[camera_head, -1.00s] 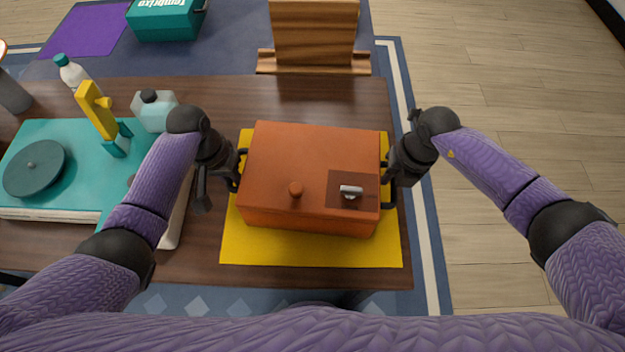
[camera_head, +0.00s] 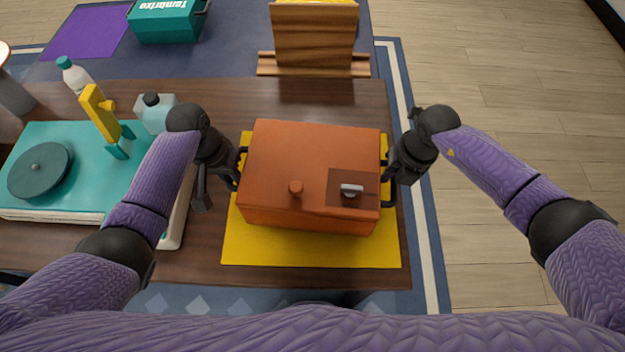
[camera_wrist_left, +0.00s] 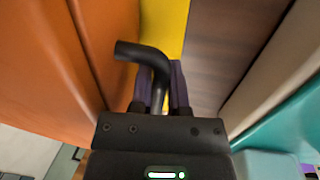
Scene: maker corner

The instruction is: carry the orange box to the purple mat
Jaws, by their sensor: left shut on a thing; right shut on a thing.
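The orange box (camera_head: 312,165) has an orange knob and a small metal latch on top. It is over the yellow mat (camera_head: 310,252) on the brown table; I cannot tell whether it touches the mat. My left gripper (camera_head: 232,172) is shut on the box's black left handle, and the bent handle (camera_wrist_left: 140,52) shows between the fingers in the left wrist view. My right gripper (camera_head: 391,180) is shut on the black right handle, partly hidden by the wrist. The purple mat (camera_head: 88,32) lies on a blue-grey surface at the far left, away from the box.
A teal turntable (camera_head: 75,140), a yellow tool, a clear jug and a white bottle (camera_head: 75,75) crowd the table's left. A teal box (camera_head: 165,22) sits beside the purple mat. A wooden stand (camera_head: 313,40) is behind the table. Wooden floor is clear at right.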

